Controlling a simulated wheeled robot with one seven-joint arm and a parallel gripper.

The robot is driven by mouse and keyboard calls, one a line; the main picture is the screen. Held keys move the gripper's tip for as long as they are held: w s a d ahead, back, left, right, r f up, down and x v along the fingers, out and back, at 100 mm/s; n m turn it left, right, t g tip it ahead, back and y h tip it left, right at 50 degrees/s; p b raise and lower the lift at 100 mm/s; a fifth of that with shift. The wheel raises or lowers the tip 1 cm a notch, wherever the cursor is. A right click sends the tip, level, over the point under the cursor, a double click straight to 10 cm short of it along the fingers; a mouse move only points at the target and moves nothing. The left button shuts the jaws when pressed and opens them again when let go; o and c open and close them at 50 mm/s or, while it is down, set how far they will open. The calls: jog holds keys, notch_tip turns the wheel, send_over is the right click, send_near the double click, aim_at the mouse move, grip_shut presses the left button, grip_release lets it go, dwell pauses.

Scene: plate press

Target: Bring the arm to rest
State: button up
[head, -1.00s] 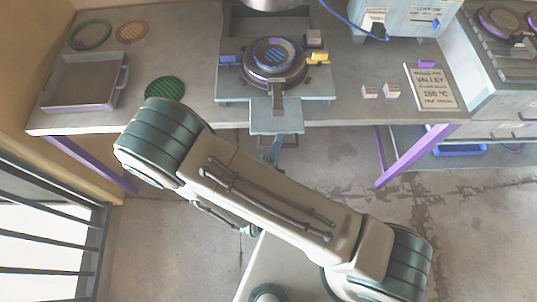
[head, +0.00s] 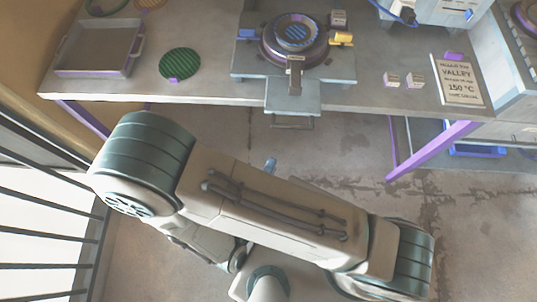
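My arm crosses the lower half of the head view, folded, with two large dark green joints and a beige link between them. The arm is in front of the floor, below the front edge of the table (head: 215,97) in the picture. My gripper cannot be made out; the arm hides what lies behind it. A small blue-grey part pokes out above the link, and I cannot tell what it belongs to. The press (head: 345,72) stands on the table with a round dark plate holder on it and a striped blue disc (head: 296,32) in its middle.
A grey tray (head: 68,72) and a green ribbed disc (head: 180,64) lie on the left of the table. Railing bars (head: 40,238) stand at lower left.

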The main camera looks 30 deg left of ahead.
dwell(0.3)
jog(key=w+d+r+m+g+h+p, duration=0.3)
jog(key=w+d+r+m+g+h, duration=0.4)
jog(key=m, duration=0.6)
jog(key=w+d+r+m+g+h+p, duration=0.2)
jog(key=w+d+r+m+g+h, duration=0.25)
jog(key=d+r+m+g, duration=0.65)
jog(key=w+d+r+m+t+y+p, duration=0.1)
jog(key=d+r+m+t+y+p, duration=0.2)
jog(key=r+m+y, duration=0.85)
jog(key=w+d+r+m+t+p, duration=0.1)
jog(key=d+r+m+p, duration=0.35)
jog(key=m, duration=1.45)
jog(key=f+b, duration=0.1)
jog(key=b, duration=0.1)
jog(key=d+f+b, duration=0.1)
jog(key=f+b, duration=0.2)
jog(key=b, duration=0.1)
jog(key=shift+w+d+f, duration=0.15)
jog(key=shift+w+f, duration=0.05)
jog(key=shift+w, duration=0.05)
jog(key=shift+d, duration=0.1)
